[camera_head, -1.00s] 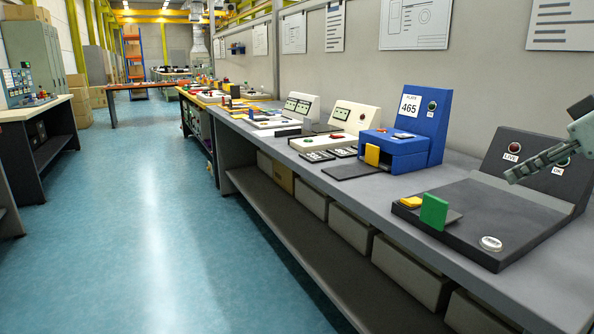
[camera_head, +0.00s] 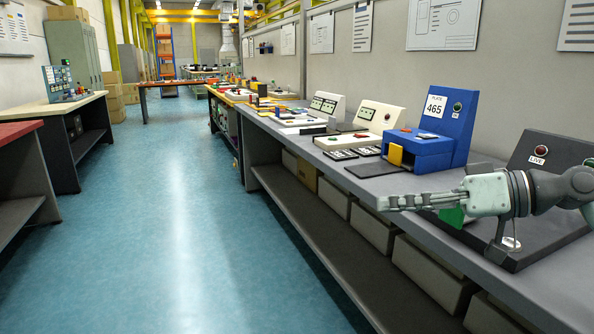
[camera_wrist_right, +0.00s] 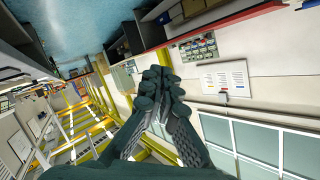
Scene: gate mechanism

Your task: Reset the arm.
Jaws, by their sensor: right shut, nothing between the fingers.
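My right gripper (camera_head: 385,203) reaches in from the right in the head view. Its fingers are together, empty, and point left past the bench's front edge. In the right wrist view the closed fingers (camera_wrist_right: 158,85) show with nothing between them. Behind my gripper is a dark device (camera_head: 569,248) with a red lamp (camera_head: 541,150) marked LIVE. My left gripper is not in view.
A blue machine (camera_head: 462,128) labelled PLATE 465, with a yellow flap (camera_head: 395,155), stands left of the dark device. More consoles (camera_head: 378,117) line the grey bench (camera_head: 290,135). The blue aisle floor (camera_head: 190,230) is clear. Benches stand on the left.

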